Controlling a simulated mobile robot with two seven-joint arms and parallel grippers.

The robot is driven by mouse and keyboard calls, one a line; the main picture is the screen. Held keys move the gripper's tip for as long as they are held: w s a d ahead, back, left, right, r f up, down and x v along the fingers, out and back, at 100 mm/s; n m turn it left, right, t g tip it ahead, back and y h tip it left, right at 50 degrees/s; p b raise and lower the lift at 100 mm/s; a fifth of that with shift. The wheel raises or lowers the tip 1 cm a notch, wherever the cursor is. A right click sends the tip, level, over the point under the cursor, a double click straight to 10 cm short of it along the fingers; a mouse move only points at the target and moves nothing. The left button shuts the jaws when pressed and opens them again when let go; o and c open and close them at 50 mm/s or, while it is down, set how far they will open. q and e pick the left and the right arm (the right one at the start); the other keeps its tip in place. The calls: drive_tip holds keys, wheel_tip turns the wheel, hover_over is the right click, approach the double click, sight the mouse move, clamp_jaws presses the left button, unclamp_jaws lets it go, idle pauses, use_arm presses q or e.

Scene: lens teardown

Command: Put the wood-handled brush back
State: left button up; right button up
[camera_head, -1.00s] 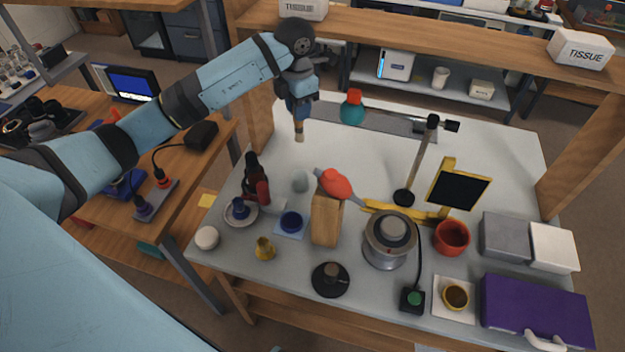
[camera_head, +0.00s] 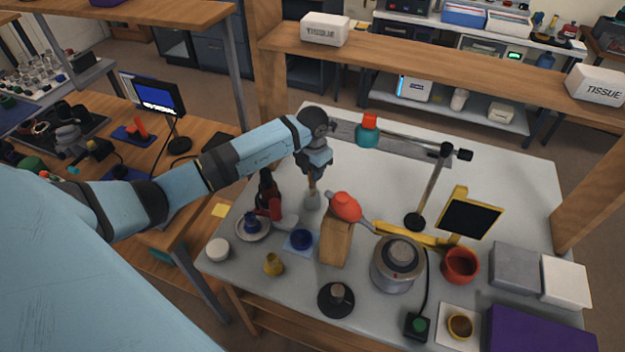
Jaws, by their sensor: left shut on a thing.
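My left gripper (camera_head: 314,166) points down over the back left of the white table and is shut on the wood-handled brush (camera_head: 312,184). The brush is upright. Only a short tan length of it shows below the jaws. Directly under it stands a small pale grey-green cup (camera_head: 312,202). The brush's lower end meets the cup's mouth in this view; I cannot tell how deep it sits inside. My right gripper is not in view.
A dark red microscope-like stand (camera_head: 268,193) is just left of the cup. A wooden block (camera_head: 336,243) with a red-orange bulb blower (camera_head: 345,206) is to its right.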

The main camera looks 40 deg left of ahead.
use_arm(q)
wheel_tip(320, 180, down, 4)
drive_tip(key=shift+f, duration=0.25)
drive_tip(key=shift+f, duration=0.25)
drive_tip(key=o, duration=0.9)
drive_tip(key=shift+r, duration=0.1)
